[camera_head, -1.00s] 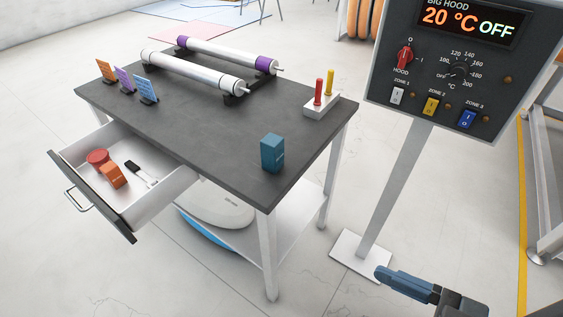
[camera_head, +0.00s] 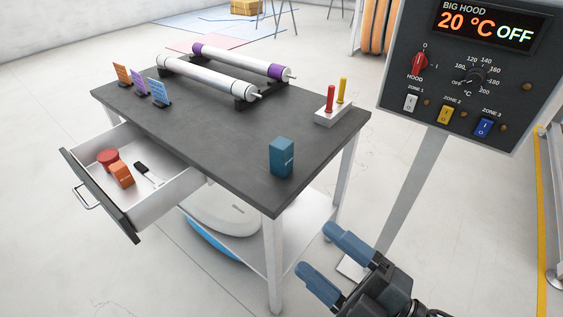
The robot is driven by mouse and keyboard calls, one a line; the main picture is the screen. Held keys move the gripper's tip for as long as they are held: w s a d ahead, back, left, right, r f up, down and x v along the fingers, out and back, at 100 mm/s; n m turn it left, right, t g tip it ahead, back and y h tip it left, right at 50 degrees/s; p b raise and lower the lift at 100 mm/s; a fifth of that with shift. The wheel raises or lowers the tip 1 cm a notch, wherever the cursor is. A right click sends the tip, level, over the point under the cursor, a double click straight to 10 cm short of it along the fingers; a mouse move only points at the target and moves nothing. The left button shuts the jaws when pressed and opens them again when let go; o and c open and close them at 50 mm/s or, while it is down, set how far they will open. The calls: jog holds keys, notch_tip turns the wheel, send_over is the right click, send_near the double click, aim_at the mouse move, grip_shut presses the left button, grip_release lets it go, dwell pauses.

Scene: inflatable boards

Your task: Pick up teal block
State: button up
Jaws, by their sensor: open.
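The teal block (camera_head: 281,158) stands upright on the dark table top (camera_head: 215,135), near its front right corner. My gripper (camera_head: 325,253) is at the lower right of the view, with two blue fingers spread apart. It is open and empty. It shows below and to the right of the block in the picture, beside the table's front corner, and does not touch the block. Nothing hides the block.
An open drawer (camera_head: 75,176) on the left holds an orange block (camera_head: 121,174), a red round object (camera_head: 107,158) and a black brush-like tool (camera_head: 147,173). Rollers (camera_head: 207,79), small signs (camera_head: 140,88) and a two-handled holder (camera_head: 333,117) stand on the table. A control panel (camera_head: 462,70) stands right.

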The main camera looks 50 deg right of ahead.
jog(key=w+d+f+n+t+y+b, duration=0.1)
jog(key=w+d+f+n+y+b, duration=0.2)
jog(key=w+n, duration=0.6)
jog(key=n+g+h+b, duration=0.1)
jog(key=n+g+b, duration=0.15)
jog(key=n, duration=1.35)
send_near(275, 152)
jog(key=w, duration=0.1)
jog(key=w+d+f, duration=0.2)
jog(key=w, duration=0.1)
jog(key=shift+f, duration=0.1)
jog(key=shift+w+a+p, duration=0.15)
jog(key=shift+w+p, duration=0.15)
jog(key=shift+w, duration=1.6)
jog(key=shift+w+a+p, duration=0.15)
jog(key=shift+w+p, duration=0.15)
jog(key=shift+w, duration=1.65)
jog(key=shift+c, duration=0.3)
jog(key=c, duration=1.1)
